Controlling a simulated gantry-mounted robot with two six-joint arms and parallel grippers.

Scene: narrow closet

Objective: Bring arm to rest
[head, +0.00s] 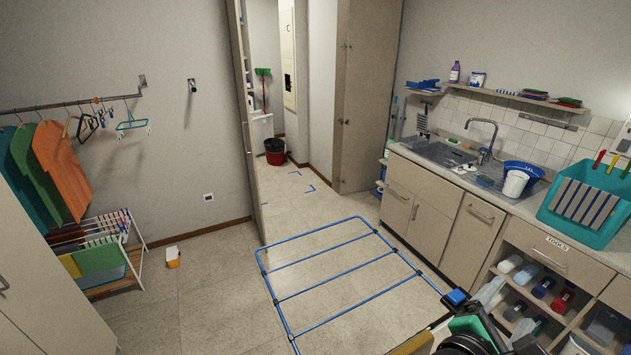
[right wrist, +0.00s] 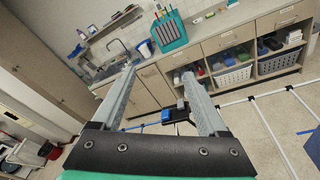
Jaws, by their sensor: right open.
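My right gripper (head: 502,308) is at the lower right of the head view, in front of the drawer unit and cut off by the picture's bottom edge. In the right wrist view its two grey fingers (right wrist: 158,80) stand wide apart, with nothing held between them. Past the fingers lie the floor, the cabinets and a small blue block (right wrist: 166,116) with dark parts. My left gripper is not in either view.
A blue tubular frame (head: 334,265) spans the mid-floor. The sink counter (head: 505,195), with a turquoise basket (head: 567,209), runs along the right. A drying rack (head: 135,258) and hanging clothes stand left.

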